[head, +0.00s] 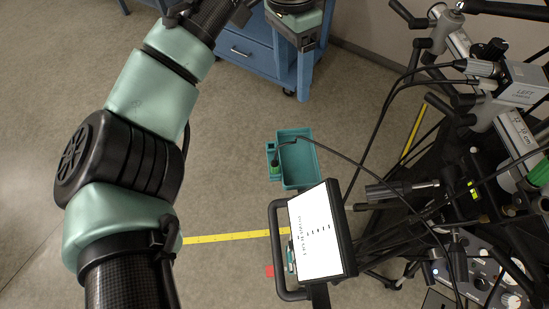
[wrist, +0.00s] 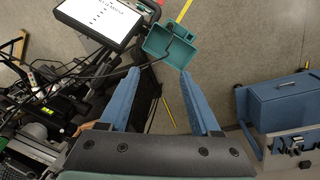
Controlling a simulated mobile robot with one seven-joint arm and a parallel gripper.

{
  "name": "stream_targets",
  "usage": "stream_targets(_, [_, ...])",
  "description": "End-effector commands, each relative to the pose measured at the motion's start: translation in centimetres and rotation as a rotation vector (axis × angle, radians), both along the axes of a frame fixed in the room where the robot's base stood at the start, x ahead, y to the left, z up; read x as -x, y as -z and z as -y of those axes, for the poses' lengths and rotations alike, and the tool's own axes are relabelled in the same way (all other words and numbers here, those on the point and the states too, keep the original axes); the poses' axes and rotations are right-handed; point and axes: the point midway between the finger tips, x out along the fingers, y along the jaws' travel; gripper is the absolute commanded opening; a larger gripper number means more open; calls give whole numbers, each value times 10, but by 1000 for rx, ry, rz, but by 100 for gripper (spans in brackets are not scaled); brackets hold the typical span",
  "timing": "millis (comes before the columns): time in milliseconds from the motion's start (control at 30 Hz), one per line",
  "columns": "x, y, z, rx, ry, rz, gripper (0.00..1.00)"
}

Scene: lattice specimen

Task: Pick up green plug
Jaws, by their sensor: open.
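The green plug (head: 275,167) is a small green and black piece at the left side of a teal tray (head: 308,184). It sits at a small side holder on the tray, and a black cable runs from it off to the right. In the wrist view the teal tray (wrist: 157,43) lies beyond the fingertips, and the plug is too small to make out clearly. My gripper (wrist: 159,73) is open, with two blue fingers spread and nothing between them. It is apart from the tray. The gripper's fingers do not show in the head view.
A screen on a black frame (head: 315,232) stands just below the tray. A dark rack of cables and instruments (head: 480,180) fills the right side. A blue drawer cabinet (head: 245,48) stands at the back. Yellow tape (head: 235,237) crosses the mostly clear floor.

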Motion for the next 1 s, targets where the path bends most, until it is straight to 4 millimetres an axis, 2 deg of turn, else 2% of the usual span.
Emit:
stream_targets(33, [3, 35, -3, 10, 96, 13, 64])
stream_targets(100, [5, 65, -9, 12, 235, 40, 64])
stream_targets(200, [8, 102, -17, 8, 408, 72, 64])
stream_targets(300, [12, 127, -23, 0, 541, 97, 64])
stream_targets(400, [14, 142, -27, -9, 629, 111, 64])
stream_targets(533, [16, 154, -30, -15, 682, 117, 64])
stream_targets(833, [17, 209, -29, -13, 688, 115, 64])
stream_targets(1000, [16, 226, -30, -17, 688, 118, 64])
